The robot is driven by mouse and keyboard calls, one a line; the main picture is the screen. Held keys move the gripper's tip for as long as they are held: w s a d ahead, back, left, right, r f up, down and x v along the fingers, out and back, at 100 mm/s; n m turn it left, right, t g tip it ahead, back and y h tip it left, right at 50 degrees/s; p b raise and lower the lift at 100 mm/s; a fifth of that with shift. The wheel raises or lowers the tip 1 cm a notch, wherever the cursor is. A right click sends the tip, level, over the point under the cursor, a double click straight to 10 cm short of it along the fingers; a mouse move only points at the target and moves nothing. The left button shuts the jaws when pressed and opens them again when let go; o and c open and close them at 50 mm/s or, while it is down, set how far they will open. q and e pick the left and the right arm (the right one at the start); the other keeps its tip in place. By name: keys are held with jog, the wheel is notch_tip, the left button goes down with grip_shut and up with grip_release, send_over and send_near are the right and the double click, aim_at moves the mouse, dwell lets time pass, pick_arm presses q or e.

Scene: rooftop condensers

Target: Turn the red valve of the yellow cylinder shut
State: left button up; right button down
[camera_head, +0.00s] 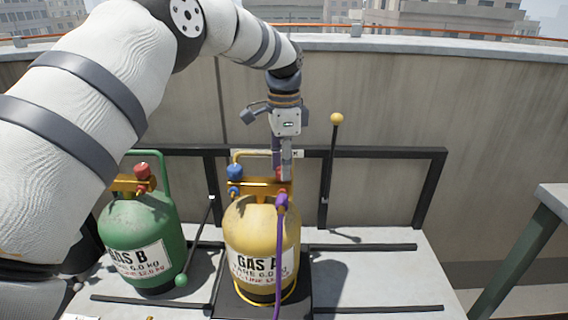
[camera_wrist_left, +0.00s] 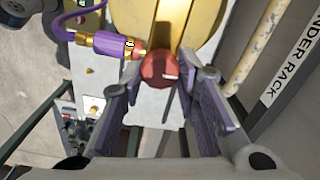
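The yellow cylinder (camera_head: 262,225), labelled GAS A, stands upright on the rack platform. Its red valve (camera_head: 279,171) is mostly hidden behind my left gripper (camera_head: 283,165) in the head view. In the left wrist view the red valve (camera_wrist_left: 161,68) is a rounded knob just ahead of and between the fingertips of my left gripper (camera_wrist_left: 166,82). The fingers are apart, and I see no clear contact with the knob. A blue valve (camera_head: 235,171) sits on the left side of the same cylinder's brass manifold. My right gripper is not in view.
A purple hose (camera_head: 280,230) runs down the yellow cylinder's front. A green cylinder (camera_head: 140,235) with its own red valve (camera_head: 142,171) stands to the left. A black rack rail (camera_head: 385,153) runs behind, with a yellow-knobbed lever (camera_head: 332,150) to the right.

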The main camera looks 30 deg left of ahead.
pick_arm(q)
jog(key=o, duration=0.4)
jog(key=shift+f, duration=0.15)
jog(key=shift+o, duration=0.2)
notch_tip(320, 180, up, 12)
